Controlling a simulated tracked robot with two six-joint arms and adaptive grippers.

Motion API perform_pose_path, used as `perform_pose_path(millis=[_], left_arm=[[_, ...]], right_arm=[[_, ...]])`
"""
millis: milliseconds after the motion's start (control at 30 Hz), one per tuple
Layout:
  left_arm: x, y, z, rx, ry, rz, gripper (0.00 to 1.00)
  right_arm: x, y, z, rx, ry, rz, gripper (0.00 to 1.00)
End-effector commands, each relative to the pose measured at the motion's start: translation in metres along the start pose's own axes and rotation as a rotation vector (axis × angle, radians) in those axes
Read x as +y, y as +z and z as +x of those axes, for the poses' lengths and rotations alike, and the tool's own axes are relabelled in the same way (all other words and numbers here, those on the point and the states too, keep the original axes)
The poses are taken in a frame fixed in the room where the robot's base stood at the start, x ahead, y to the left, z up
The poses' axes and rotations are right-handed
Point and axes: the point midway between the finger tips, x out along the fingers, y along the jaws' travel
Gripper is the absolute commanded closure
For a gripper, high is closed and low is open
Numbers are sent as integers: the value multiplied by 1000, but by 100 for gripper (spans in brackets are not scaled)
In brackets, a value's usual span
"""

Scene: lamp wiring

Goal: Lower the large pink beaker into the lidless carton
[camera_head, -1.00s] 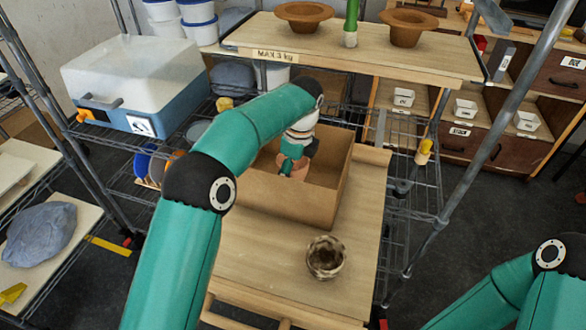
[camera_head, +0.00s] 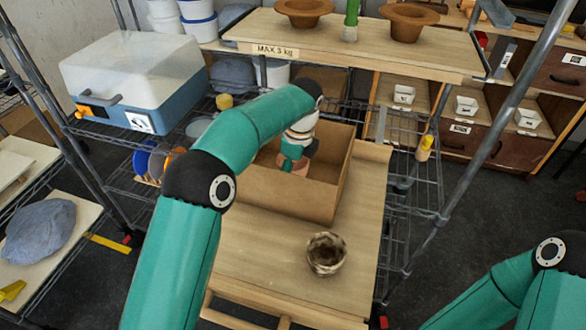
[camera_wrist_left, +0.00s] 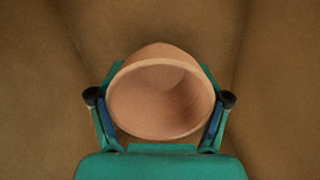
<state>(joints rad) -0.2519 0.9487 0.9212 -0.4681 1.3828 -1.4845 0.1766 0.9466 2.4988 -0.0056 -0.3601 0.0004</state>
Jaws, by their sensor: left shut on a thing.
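The large pink beaker (camera_wrist_left: 160,100) shows in the left wrist view with its round open mouth facing the camera. My left gripper (camera_wrist_left: 160,108) is shut on it, one finger on each side. In the head view the beaker (camera_head: 299,167) is inside the lidless carton (camera_head: 285,196), partly hidden by my gripper and the carton's front wall. The carton is brown and open at the top, on a wooden table. I cannot tell whether the beaker touches the carton's floor. My right gripper is out of view; only part of that arm shows at the lower right.
A woven brown bowl (camera_head: 326,254) stands on the table (camera_head: 262,262) in front of the carton. A raised wooden shelf (camera_head: 350,45) behind carries two brown bowls and a green object. A blue and white box (camera_head: 135,85) is at the left. The table's front left is clear.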

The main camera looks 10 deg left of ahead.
Motion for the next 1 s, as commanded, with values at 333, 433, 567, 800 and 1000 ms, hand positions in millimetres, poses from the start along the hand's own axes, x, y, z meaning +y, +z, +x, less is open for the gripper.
perform_pose_path(millis=[333, 433, 567, 800, 1000], left_arm=[[0, 0, 6, 0, 0, 0, 66], [0, -1, 7, 0, 1, 0, 66], [0, -1, 9, 0, 1, 0, 66], [0, -1, 13, 0, 1, 0, 66], [0, -2, 16, 0, 0, -1, 66]], right_arm=[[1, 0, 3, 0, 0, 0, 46], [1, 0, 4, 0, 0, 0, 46], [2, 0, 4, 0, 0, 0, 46], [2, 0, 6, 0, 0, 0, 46], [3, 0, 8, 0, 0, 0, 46]])
